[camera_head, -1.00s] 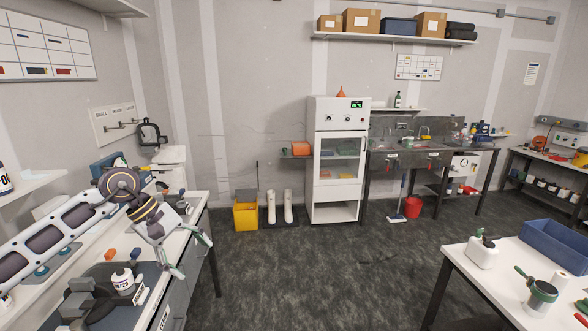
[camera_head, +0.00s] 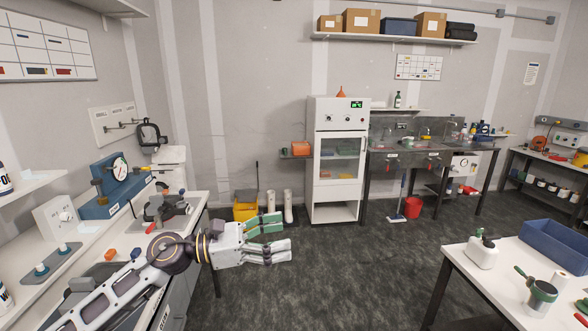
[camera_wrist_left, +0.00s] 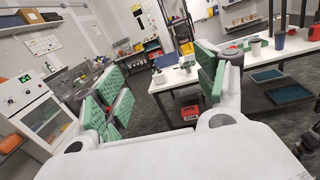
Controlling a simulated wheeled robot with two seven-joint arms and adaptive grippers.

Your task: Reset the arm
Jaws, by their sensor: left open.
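My left gripper (camera_head: 268,238) is over the open floor, just past the right edge of the left bench in the head view. Its fingers point right and stand apart, with nothing between them. In the left wrist view its green-padded fingers (camera_wrist_left: 155,92) are spread wide and empty. My left arm reaches in from the bottom left, across the front of the bench. My right gripper does not show in either view.
The left bench (camera_head: 188,207) carries a blue device with a dial (camera_head: 113,185) and several small items. A white cabinet (camera_head: 336,160) stands at the back wall. A white table (camera_head: 490,285) with a blue bin (camera_head: 556,245) is at the right. The middle floor is clear.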

